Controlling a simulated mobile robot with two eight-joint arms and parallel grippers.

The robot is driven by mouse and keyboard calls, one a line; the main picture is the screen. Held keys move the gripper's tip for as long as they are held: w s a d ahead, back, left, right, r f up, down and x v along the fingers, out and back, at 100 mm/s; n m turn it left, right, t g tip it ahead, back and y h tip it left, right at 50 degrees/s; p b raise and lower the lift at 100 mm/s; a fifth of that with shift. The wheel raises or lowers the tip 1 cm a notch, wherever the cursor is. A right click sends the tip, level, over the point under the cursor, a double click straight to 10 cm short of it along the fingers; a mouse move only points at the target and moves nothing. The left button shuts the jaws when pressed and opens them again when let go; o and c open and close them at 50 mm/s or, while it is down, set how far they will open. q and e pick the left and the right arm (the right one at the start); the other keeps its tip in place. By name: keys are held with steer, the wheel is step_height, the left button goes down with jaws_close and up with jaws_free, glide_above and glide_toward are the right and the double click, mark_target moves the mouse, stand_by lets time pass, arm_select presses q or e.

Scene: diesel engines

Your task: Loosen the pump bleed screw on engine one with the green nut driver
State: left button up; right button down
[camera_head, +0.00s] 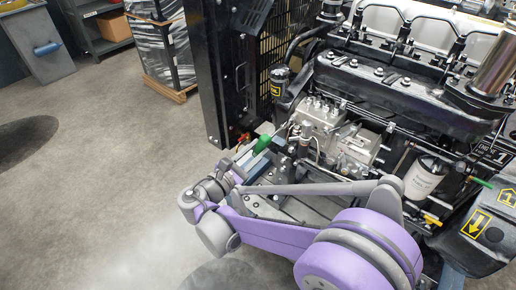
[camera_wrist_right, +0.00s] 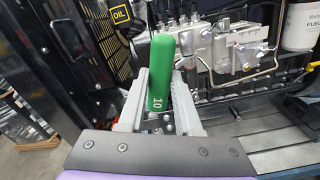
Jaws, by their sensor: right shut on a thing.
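The green nut driver (camera_head: 262,143) stands out in the head view at the left of the engine, beside the silver pump (camera_head: 322,122). My right gripper (camera_head: 256,157) is shut on it. In the right wrist view the green handle (camera_wrist_right: 161,68), marked 10, rises between the two grey fingers (camera_wrist_right: 163,98). The driver's tip is hidden, and I cannot tell whether it touches anything. The pump shows behind the handle, to its right, in the wrist view (camera_wrist_right: 222,42). I cannot make out the bleed screw. Engine one carries a plate with a 1 (camera_head: 491,151). My left gripper is not in view.
A black radiator frame (camera_head: 207,75) stands left of the engine. A wrapped pallet load (camera_head: 163,50) and a grey cabinet (camera_head: 40,45) stand behind. The floor at left is clear.

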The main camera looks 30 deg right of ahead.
steer(key=v, duration=0.6)
steer(key=shift+a, duration=0.3)
steer(key=shift+s, duration=0.1)
